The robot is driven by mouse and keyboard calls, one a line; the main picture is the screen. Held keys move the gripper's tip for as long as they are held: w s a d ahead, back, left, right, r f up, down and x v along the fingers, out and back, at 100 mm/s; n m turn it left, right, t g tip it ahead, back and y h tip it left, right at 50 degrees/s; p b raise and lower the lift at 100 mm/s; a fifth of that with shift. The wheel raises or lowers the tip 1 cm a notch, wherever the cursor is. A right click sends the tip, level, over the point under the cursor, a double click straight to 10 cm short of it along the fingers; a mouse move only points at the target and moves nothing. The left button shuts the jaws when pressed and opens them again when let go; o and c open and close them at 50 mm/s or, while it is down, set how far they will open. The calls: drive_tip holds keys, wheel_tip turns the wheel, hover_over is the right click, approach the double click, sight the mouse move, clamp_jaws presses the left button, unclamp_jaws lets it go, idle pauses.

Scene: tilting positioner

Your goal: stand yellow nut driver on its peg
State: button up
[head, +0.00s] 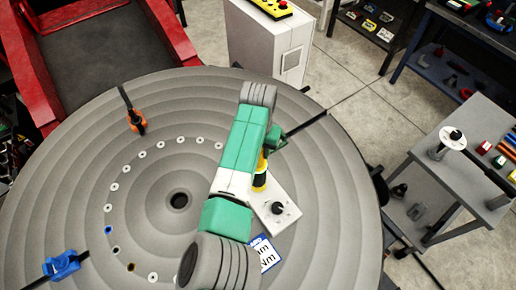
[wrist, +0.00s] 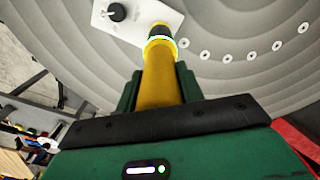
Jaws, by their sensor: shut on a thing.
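The yellow nut driver (wrist: 158,85) has a yellow handle, a pale ring and a dark lower end. My gripper (wrist: 157,80) is shut on its handle, with a green finger on each side. In the head view the driver (head: 260,180) shows partly behind my arm, roughly upright, its lower end over the white plate (head: 286,190). The plate also shows in the wrist view (wrist: 150,22). I cannot tell whether the driver touches the plate. No separate peg shows under it; that spot is hidden by the driver.
A black knob (head: 277,208) stands on the plate close to the driver. The plate lies on the big ringed grey disc (head: 90,120). An orange clamp (head: 136,121), a blue clamp (head: 61,265) and a blue-edged label card (head: 265,254) are on the disc. A grey cart (head: 465,165) stands at right.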

drive_tip(key=shift+f, duration=0.1)
drive_tip(key=shift+f+b, duration=1.05)
drive_tip(key=shift+f, duration=0.4)
drive_tip(key=o, duration=1.6)
drive_tip(key=shift+o, duration=0.3)
